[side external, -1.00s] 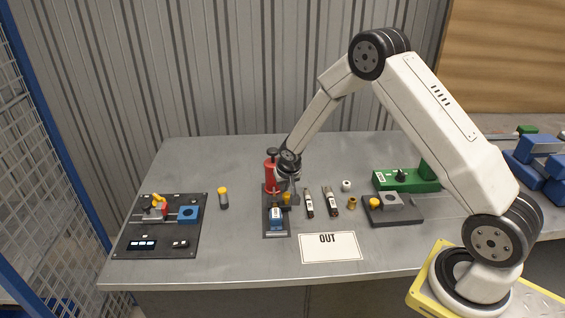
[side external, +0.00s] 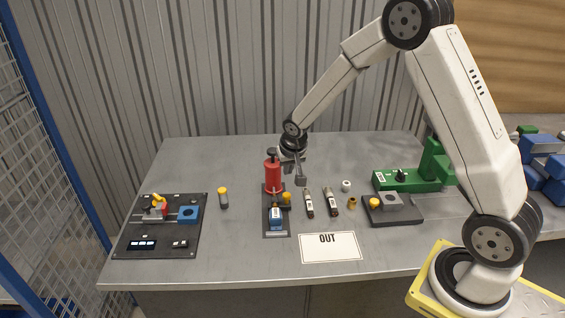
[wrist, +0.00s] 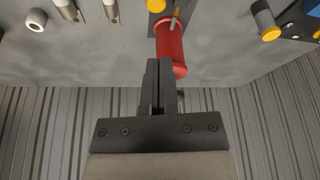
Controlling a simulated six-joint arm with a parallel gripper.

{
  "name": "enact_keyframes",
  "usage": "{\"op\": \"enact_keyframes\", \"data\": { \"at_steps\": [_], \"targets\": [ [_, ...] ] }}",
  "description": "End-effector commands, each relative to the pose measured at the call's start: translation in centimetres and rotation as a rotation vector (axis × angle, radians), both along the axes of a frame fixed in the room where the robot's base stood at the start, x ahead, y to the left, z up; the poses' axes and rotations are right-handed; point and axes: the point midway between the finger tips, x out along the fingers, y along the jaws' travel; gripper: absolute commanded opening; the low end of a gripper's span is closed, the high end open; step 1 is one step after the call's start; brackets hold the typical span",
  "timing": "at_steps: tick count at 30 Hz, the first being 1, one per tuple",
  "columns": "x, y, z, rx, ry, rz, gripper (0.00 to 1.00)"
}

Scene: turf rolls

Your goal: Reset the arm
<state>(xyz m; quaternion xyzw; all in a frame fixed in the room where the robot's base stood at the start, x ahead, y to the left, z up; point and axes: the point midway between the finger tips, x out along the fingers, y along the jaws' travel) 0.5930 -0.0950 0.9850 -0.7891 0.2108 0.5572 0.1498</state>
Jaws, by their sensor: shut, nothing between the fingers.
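My gripper (side external: 300,177) hangs above the grey table (side external: 330,270), just right of the red cylinder (side external: 273,176). In the wrist view my gripper (wrist: 160,62) shows its two fingers pressed together with nothing between them. The red cylinder (wrist: 170,45) stands beyond the fingertips in that view. I cannot tell how far the gripper is from the cylinder.
A dark board (side external: 160,240) with fittings lies at left. A yellow-capped cylinder (side external: 223,197), two small tubes (side external: 331,202), a white ring (side external: 346,186), a brass piece (side external: 352,203) and a green fixture (side external: 405,181) stand on the table. The OUT card (side external: 330,248) lies at the front.

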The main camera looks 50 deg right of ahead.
Motion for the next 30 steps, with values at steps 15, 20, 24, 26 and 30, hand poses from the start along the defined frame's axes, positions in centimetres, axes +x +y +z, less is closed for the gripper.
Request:
{"op": "enact_keyframes", "data": {
  "at_steps": [15,20,24,26,30],
  "targets": [
    [-2.4,1.7,1.5,0.004,0.017,0.070,0.00],
    [-5.6,3.7,2.8,0.009,0.038,0.161,0.00],
    [-9.2,5.5,3.8,0.014,0.060,0.255,0.00],
    [-10.8,6.2,4.1,0.016,0.068,0.294,0.00],
    [-14.4,7.7,4.7,0.020,0.083,0.385,0.00]
  ]
}}
